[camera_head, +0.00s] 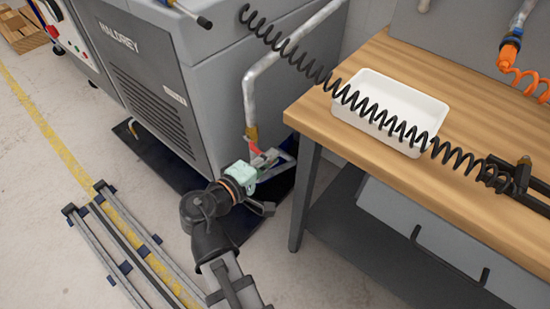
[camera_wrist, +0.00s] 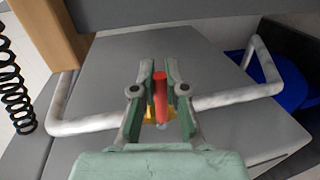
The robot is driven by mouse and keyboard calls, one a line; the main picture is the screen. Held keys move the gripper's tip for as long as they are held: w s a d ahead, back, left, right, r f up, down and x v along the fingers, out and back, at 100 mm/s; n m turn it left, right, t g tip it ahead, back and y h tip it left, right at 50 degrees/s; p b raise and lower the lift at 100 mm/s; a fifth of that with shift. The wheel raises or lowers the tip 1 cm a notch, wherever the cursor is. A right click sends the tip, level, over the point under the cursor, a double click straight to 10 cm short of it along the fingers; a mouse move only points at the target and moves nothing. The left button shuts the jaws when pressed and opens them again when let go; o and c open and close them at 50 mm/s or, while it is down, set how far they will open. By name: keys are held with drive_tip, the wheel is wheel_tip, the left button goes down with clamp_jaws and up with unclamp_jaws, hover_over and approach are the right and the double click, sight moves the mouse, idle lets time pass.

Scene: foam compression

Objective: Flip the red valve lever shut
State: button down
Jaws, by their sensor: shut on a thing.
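The red valve lever (camera_wrist: 160,98) sits between the two green fingers of my gripper (camera_wrist: 160,74) in the wrist view. The fingers are closed around it. The lever's lower end meets a brass valve body (camera_wrist: 149,114), partly hidden by the fingers. The valve is on a grey-white pipe (camera_wrist: 90,124) that runs across behind the gripper. In the head view, a small piece of the red lever (camera_head: 254,147) shows below the brass fitting (camera_head: 251,133), beside my gripper (camera_head: 268,158). The fingertips' contact is hard to see there.
A grey machine cabinet (camera_head: 150,75) stands left of the pipe. A wooden workbench (camera_head: 350,135) with a white tray (camera_head: 400,95) stands close on the right, its leg near my gripper. A black coiled hose (camera_head: 340,90) hangs above. A blue container (camera_wrist: 262,75) shows at right.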

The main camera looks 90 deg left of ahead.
drive_tip(key=c, duration=1.2)
unclamp_jaws()
wheel_tip(320, 180, up, 10)
